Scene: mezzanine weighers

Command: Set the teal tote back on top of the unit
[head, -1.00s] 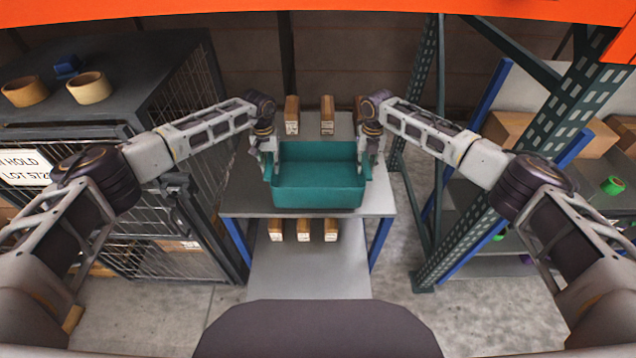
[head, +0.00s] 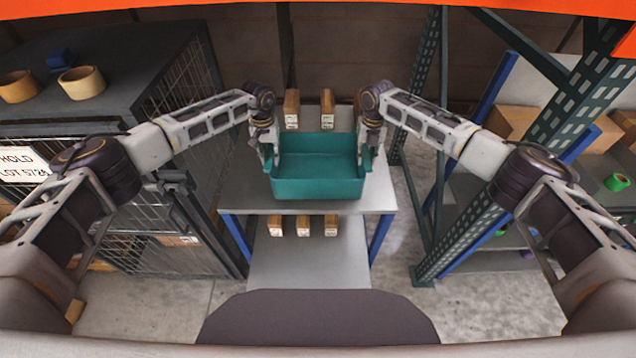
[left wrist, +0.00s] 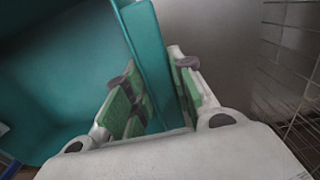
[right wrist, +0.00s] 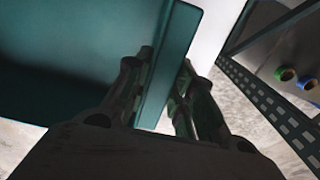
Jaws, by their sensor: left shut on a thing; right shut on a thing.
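The teal tote (head: 318,188) is upright and looks empty, over the front part of the grey top of the unit (head: 240,195). I cannot tell whether its base touches that top. My left gripper (head: 270,158) is shut on the tote's left wall; in the left wrist view its green-padded fingers (left wrist: 155,90) straddle the wall (left wrist: 150,55). My right gripper (head: 366,158) is shut on the right wall; in the right wrist view its fingers (right wrist: 160,85) sit either side of that wall (right wrist: 170,50).
Small cartons (head: 292,108) stand at the back of the top, and several (head: 303,226) on the shelf below. A mesh cage (head: 180,90) with tape rolls (head: 82,82) on it is close on the left. A green rack upright (head: 500,200) stands on the right.

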